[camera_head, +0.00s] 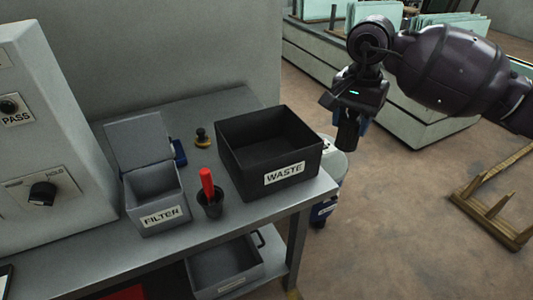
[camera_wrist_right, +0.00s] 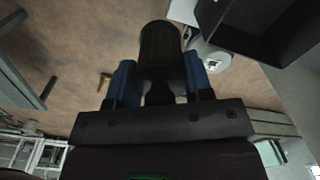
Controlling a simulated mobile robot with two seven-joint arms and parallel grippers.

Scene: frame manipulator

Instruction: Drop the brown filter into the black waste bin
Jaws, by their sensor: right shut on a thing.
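My right gripper (camera_head: 352,120) is to the right of the black waste bin and higher than the table, over the floor. Its blue fingers (camera_wrist_right: 159,82) are shut on a dark, cylindrical filter (camera_wrist_right: 161,42), which points away from the palm. In the head view the filter (camera_head: 347,136) hangs below the fingers; its brown colour is hard to make out in this light. The open black waste bin (camera_head: 245,172), labelled WASTE, stands at the table's right end and looks empty. Part of it shows at the wrist view's upper right (camera_wrist_right: 237,38). My left gripper is out of view.
On the grey table (camera_head: 240,218) stand a grey FILTER box (camera_head: 157,222) with its lid raised, a small black cup (camera_head: 209,207) with a red-handled item, and a small black-and-yellow knob (camera_head: 202,138). A wooden rack (camera_head: 490,212) lies on the floor at right.

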